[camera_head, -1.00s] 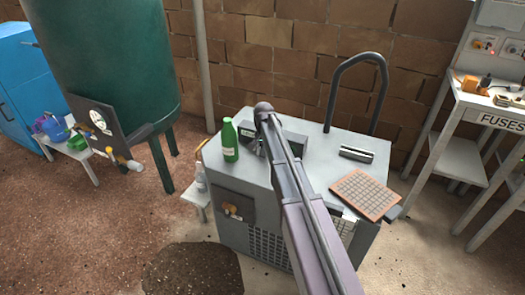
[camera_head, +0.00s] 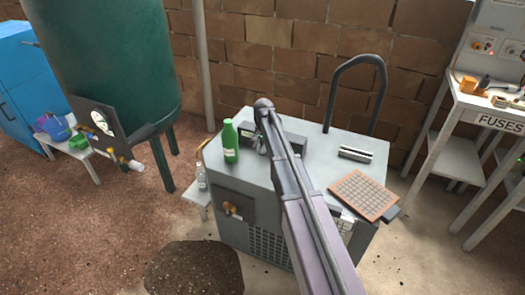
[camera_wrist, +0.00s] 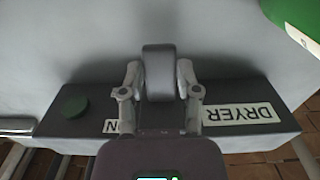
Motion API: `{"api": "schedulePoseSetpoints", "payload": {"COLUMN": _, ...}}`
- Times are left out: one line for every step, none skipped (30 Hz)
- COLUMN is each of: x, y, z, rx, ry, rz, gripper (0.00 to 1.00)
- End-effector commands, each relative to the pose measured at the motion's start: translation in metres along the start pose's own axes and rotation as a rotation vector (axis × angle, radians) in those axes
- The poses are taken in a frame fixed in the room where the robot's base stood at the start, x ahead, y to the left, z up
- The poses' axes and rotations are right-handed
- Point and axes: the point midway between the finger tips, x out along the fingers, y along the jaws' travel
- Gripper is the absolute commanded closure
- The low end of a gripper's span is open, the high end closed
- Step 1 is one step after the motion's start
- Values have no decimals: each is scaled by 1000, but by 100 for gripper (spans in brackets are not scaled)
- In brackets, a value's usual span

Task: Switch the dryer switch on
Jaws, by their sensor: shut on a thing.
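The dryer switch (camera_wrist: 158,75) is a thick dark grey lever with a rounded end on a dark control box. In the wrist view the fingers of my gripper (camera_wrist: 157,88) stand on both sides of it, shut on it. A white DRYER label (camera_wrist: 238,114) shows upside down to the right. A second label (camera_wrist: 111,126), partly hidden by a finger, shows an N. A dark green round button or lamp (camera_wrist: 70,106) sits to the left. In the head view my gripper (camera_head: 262,146) is at the control box (camera_head: 290,141) on the grey dryer cabinet (camera_head: 310,180); my arm hides the switch there.
A green bottle (camera_head: 230,141) stands close to the left of the box. A black hose or pipe (camera_head: 356,62) arches up behind. A silver block (camera_head: 356,154) and a tan grid panel (camera_head: 364,195) lie on the right of the cabinet top. A fuse table (camera_head: 498,118) stands farther right.

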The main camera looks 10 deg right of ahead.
Motion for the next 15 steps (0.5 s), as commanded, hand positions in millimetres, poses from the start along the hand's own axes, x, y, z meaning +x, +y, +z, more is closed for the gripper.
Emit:
{"api": "schedulePoseSetpoints", "payload": {"x": -2, "y": 0, "z": -1, "rx": 0, "ry": 2, "rz": -1, "gripper": 80}}
{"api": "schedulePoseSetpoints", "payload": {"x": -3, "y": 0, "z": -1, "rx": 0, "ry": 2, "rz": -1, "gripper": 80}}
{"api": "schedulePoseSetpoints", "payload": {"x": -4, "y": 0, "z": -1, "rx": 0, "ry": 2, "rz": -1, "gripper": 80}}
{"api": "schedulePoseSetpoints", "payload": {"x": -5, "y": 0, "z": -1, "rx": 0, "ry": 2, "rz": -1, "gripper": 80}}
{"api": "schedulePoseSetpoints", "payload": {"x": -5, "y": 0, "z": -1, "rx": 0, "ry": 2, "rz": -1, "gripper": 80}}
{"api": "schedulePoseSetpoints", "payload": {"x": -6, "y": 0, "z": -1, "rx": 0, "ry": 2, "rz": -1, "gripper": 80}}
{"api": "schedulePoseSetpoints", "payload": {"x": -7, "y": 0, "z": -1, "rx": 0, "ry": 2, "rz": -1, "gripper": 80}}
{"api": "schedulePoseSetpoints", "payload": {"x": -7, "y": 0, "z": 0, "rx": 0, "ry": 2, "rz": -1, "gripper": 80}}
{"api": "schedulePoseSetpoints", "payload": {"x": -8, "y": 0, "z": 0, "rx": 0, "ry": 2, "rz": -1, "gripper": 80}}
{"api": "schedulePoseSetpoints", "payload": {"x": -9, "y": 0, "z": 0, "rx": 0, "ry": 1, "rz": -1, "gripper": 80}}
{"api": "schedulePoseSetpoints", "payload": {"x": -9, "y": 0, "z": 0, "rx": 0, "ry": 1, "rz": -1, "gripper": 80}}
{"api": "schedulePoseSetpoints", "payload": {"x": -10, "y": 0, "z": 0, "rx": 0, "ry": 1, "rz": -1, "gripper": 80}}
{"api": "schedulePoseSetpoints", "payload": {"x": -11, "y": 0, "z": 0, "rx": 0, "ry": 1, "rz": -1, "gripper": 80}}
{"api": "schedulePoseSetpoints", "payload": {"x": -12, "y": 0, "z": 0, "rx": 0, "ry": 1, "rz": -1, "gripper": 80}}
{"api": "schedulePoseSetpoints", "payload": {"x": -12, "y": 0, "z": 0, "rx": 0, "ry": 1, "rz": -1, "gripper": 80}}
